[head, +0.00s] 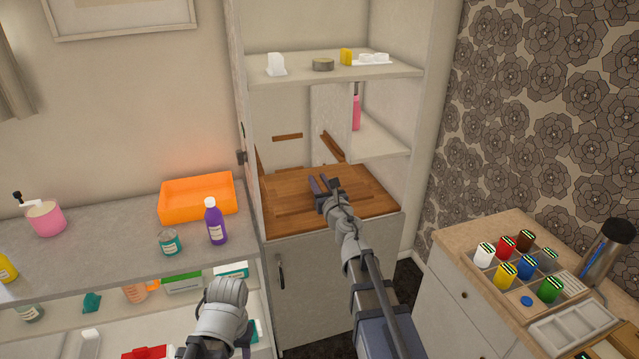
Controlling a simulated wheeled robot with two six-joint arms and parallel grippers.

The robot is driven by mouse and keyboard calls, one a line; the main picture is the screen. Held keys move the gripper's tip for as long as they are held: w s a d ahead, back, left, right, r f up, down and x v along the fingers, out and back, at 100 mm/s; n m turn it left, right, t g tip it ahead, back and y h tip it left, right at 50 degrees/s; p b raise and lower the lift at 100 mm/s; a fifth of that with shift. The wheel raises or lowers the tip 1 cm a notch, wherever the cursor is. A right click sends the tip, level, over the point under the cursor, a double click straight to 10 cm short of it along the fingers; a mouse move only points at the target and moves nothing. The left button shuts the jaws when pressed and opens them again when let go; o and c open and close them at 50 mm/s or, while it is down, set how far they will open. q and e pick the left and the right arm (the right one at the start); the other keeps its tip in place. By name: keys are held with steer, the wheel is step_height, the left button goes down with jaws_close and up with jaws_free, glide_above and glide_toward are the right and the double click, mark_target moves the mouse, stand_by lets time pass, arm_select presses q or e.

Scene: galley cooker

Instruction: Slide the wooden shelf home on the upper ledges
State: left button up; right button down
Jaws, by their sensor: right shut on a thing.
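A brown wooden shelf (365,190) lies roughly flat inside the open tall cabinet, above its lower door. My right gripper (322,184) reaches in from the front and is shut on the wooden shelf; the exact grip is partly hidden by the gripper itself. Wooden ledge strips show on the inner walls: one at the back (287,137) and one slanting at the right (332,147). The board sits lower than these strips in the picture. Only part of my left arm shows at the bottom; its fingers are not visible.
A fixed cream shelf (400,72) with small items is above. A short side shelf (375,139) with a pink bottle (356,112) stands at the right. The grey counter at left holds an orange tray (198,216) and a purple bottle (215,225). A dresser is at right.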

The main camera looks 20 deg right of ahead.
mark_target(314, 173)
steer(key=shift+w+a, duration=0.1)
steer(key=shift+w, duration=1.6)
steer(key=shift+r, duration=0.2)
steer(key=shift+w, duration=0.45)
steer(key=shift+w, duration=1.05)
steer(key=shift+w, duration=0.45)
steer(key=shift+w+a, duration=0.1)
steer(key=shift+w, duration=0.95)
steer(key=shift+w, duration=0.4)
steer(key=shift+w, duration=1.05)
